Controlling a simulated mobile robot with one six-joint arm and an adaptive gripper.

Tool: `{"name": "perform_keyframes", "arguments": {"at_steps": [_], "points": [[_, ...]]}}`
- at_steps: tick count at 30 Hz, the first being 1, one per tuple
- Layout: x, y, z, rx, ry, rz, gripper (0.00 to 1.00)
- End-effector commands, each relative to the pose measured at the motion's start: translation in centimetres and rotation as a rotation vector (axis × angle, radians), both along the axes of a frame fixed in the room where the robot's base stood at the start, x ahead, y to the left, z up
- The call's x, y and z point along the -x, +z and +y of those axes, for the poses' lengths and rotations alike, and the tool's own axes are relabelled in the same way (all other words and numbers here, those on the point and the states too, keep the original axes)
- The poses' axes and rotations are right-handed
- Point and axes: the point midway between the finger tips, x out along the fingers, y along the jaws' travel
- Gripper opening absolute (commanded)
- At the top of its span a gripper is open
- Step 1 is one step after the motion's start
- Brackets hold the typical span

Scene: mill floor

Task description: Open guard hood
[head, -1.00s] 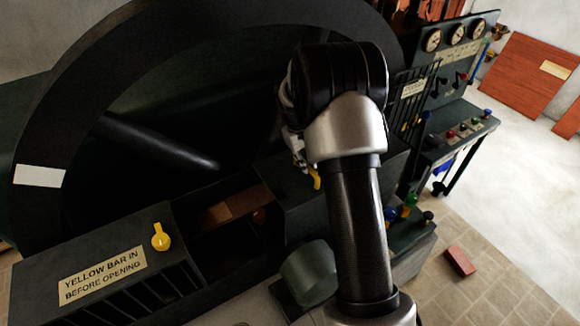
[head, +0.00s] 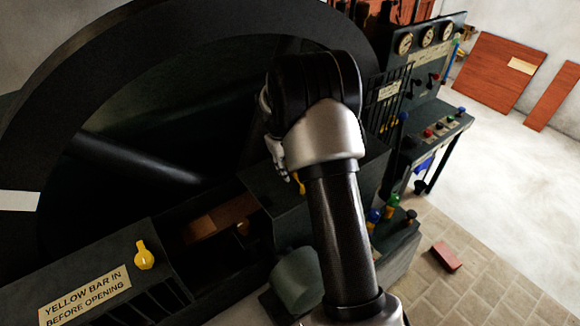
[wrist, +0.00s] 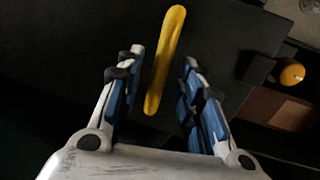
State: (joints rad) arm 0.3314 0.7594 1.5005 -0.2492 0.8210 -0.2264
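The guard hood appears to be the dark boxy cover (head: 265,187) beside the big wheel, partly hidden behind my arm. Its yellow handle (head: 300,183) shows only as a small piece below my wrist. In the wrist view the long yellow handle (wrist: 166,55) stands out against a dark surface (wrist: 225,40). My gripper (wrist: 160,72) is open, with the near part of the handle between its fingers. I see no clear finger contact. The yellow bar (head: 144,256) sits by the plate (head: 85,296) reading "YELLOW BAR IN BEFORE OPENING". Its yellow end also shows in the wrist view (wrist: 291,74).
A large dark wheel (head: 70,75) rises behind the hood. An open recess with a brown block (head: 220,217) lies left of the hood. A control console (head: 440,130) stands at the right. A red brick (head: 446,257) lies on the tiled floor. The pale floor beyond is clear.

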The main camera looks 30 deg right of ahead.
Motion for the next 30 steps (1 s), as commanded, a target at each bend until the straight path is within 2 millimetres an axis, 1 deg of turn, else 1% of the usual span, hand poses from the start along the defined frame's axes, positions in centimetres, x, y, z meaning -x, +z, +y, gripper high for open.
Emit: {"name": "perform_keyframes", "arguments": {"at_steps": [5, 8, 11, 15, 21, 25, 30], "points": [[0.0, 0.2, 0.0, 0.0, 0.0, 0.0, 0.35], [-0.1, 1.1, 0.2, 0.001, 0.0, -0.002, 0.35], [0.0, 2.7, 0.5, 0.001, 0.0, -0.004, 0.35], [-0.1, 5.8, 1.1, 0.002, 0.0, -0.005, 0.35], [0.0, 9.6, 1.9, 0.001, 0.001, -0.004, 0.35], [0.1, 11.0, 2.2, 0.0, 0.0, -0.001, 0.35], [0.1, 11.8, 2.4, 0.0, 0.0, 0.0, 0.35]]}}
